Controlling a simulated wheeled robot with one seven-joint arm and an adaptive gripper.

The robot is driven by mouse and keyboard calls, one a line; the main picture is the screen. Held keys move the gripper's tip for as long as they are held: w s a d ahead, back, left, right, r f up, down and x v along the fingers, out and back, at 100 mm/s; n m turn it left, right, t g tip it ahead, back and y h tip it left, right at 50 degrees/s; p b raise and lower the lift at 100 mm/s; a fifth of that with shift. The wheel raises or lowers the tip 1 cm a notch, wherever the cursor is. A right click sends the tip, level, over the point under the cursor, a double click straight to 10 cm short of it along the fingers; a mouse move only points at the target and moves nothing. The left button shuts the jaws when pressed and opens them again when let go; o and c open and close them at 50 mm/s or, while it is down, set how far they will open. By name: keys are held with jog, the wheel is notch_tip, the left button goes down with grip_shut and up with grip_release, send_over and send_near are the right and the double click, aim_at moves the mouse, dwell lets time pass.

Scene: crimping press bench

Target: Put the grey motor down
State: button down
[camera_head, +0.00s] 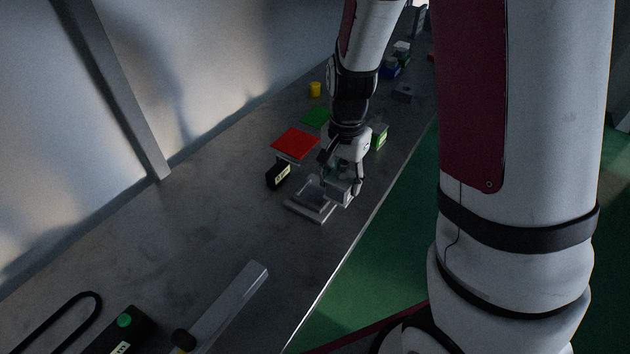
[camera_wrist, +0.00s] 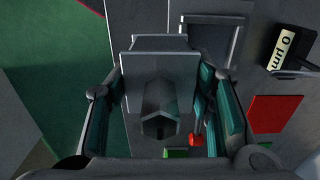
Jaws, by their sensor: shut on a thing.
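The grey motor (camera_head: 338,190) is a blocky grey body held between the fingers of my gripper (camera_head: 343,178). In the wrist view the motor (camera_wrist: 160,85) fills the middle, with a finger on each side, so my gripper (camera_wrist: 165,100) is shut on it. A grey square tray (camera_head: 311,212) with a raised rim lies on the bench just left of and below the motor. The tray (camera_wrist: 214,20) also shows at the top of the wrist view. The motor overlaps the tray's right edge in the head view; I cannot tell whether it touches the tray or bench.
A black labelled box (camera_head: 278,175) and a red plate (camera_head: 296,143) stand left of my gripper. A green square (camera_head: 316,117), a yellow cylinder (camera_head: 315,89) and a green-sided box (camera_head: 379,136) are farther back. The bench's open edge is at right. Bare bench (camera_head: 190,215) lies left.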

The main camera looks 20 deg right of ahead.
jog(key=w+a, duration=0.2)
jog(key=w, duration=0.1)
jog(key=w+a, duration=0.2)
jog(key=shift+f, duration=0.25)
jog(key=shift+w+f+p, duration=0.1)
jog(key=shift+f+p, duration=0.35)
jog(key=shift+f, duration=1.3)
jog(key=shift+f, duration=0.15)
jog(key=c, duration=0.8)
grip_release()
jog(key=shift+o, duration=0.2)
